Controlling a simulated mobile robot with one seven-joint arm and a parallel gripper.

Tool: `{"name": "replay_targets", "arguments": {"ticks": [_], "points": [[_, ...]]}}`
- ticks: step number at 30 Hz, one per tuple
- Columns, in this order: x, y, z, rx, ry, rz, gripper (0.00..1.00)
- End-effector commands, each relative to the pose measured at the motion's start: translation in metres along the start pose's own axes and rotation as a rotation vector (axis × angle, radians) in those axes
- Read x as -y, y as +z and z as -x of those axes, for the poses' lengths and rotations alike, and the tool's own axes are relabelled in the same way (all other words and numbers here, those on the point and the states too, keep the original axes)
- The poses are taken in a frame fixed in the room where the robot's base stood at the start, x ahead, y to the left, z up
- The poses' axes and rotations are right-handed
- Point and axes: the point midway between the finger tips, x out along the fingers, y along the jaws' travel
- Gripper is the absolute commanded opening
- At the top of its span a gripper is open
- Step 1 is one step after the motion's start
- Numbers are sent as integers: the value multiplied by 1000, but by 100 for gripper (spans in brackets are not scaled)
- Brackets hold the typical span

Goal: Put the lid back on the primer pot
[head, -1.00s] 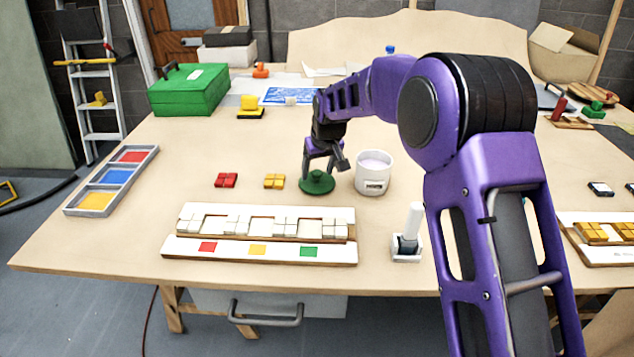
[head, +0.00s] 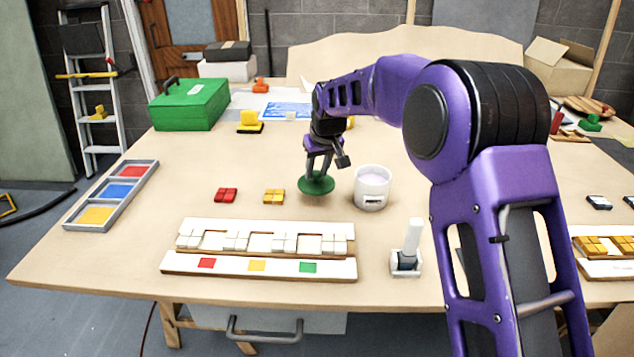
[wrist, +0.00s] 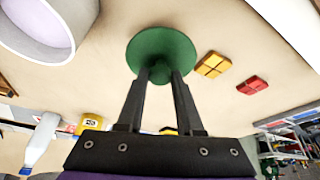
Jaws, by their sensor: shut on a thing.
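The primer pot (head: 371,197) is a white open pot with a pale lilac surface inside and a label on its front. It stands on the table and also shows at the upper left of the wrist view (wrist: 88,14). The lid (head: 316,186) is a round green disc with a knob, just left of the pot and apart from it. My gripper (head: 317,174) is above the lid, shut on its knob. The wrist view shows the lid's disc (wrist: 160,45) beyond the two fingers. Whether the lid touches the table is hard to tell.
Red tiles (head: 226,195) and yellow tiles (head: 274,197) lie left of the lid. The white panel rack (head: 205,226) is in front. A white-handled brush in a holder (head: 408,262) stands front right of the pot. The table right behind the tiles is clear.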

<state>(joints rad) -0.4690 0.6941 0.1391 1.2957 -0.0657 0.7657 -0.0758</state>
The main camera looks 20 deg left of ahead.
Motion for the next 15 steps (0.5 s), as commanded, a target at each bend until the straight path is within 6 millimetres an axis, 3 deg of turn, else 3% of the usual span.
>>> {"name": "replay_targets", "arguments": {"ticks": [3, 8, 11, 15], "points": [[0, -11, 24, -3, 0, 0, 0], [-4, -18, 47, 0, 6, -14, 0], [-22, -19, 65, 4, 34, -76, 0], [-63, -13, 90, 9, 100, -228, 0]]}}
